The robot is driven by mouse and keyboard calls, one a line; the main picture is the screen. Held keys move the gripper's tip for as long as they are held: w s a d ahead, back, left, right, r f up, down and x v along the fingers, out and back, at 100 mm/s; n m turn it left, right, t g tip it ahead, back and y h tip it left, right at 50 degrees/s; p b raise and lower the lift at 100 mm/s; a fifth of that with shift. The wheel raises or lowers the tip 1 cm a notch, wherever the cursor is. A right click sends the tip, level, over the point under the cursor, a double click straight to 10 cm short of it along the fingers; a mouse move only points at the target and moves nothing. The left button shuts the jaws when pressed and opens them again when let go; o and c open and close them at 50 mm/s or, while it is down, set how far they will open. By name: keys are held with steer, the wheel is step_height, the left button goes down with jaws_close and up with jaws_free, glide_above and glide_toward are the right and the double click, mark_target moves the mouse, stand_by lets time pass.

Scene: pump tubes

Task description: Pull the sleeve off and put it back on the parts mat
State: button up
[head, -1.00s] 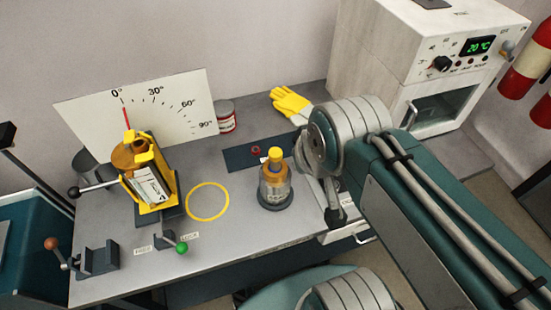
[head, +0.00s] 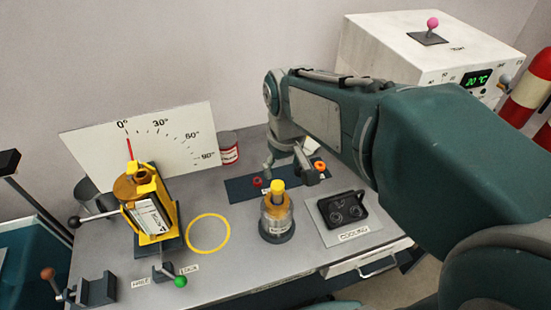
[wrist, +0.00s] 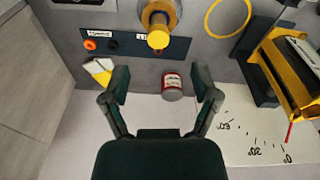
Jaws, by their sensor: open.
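I cannot tell which part is the sleeve. In the wrist view the yellow piece (wrist: 158,39) is seen from above, beyond the fingertips. The dark blue parts mat (head: 236,189) lies behind the tube, with a red ring (head: 257,182) and an orange ring (head: 320,166) on it. My gripper (head: 287,165) is open and empty behind the tube, over the mat area; its spread fingers (wrist: 162,92) also show in the wrist view.
A clamped tilted unit (head: 150,205) stands left before the angle board (head: 165,135). A black block (head: 346,209) sits on the cooling plate (head: 373,237). The yellow circle (head: 209,233) is empty.

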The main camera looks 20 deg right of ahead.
mark_target(278, 185)
steer(key=shift+n+g, duration=0.3)
steer(key=shift+g, duration=0.4)
steer(key=w+f, duration=0.3)
steer(key=shift+w, duration=0.3)
step_height(278, 185, down, 11)
steer(key=shift+r, duration=0.15)
jaws_close()
steer(key=c, duration=0.6)
jaws_free()
jaws_close()
steer(key=shift+r, duration=0.7)
steer(key=shift+r, duration=2.2)
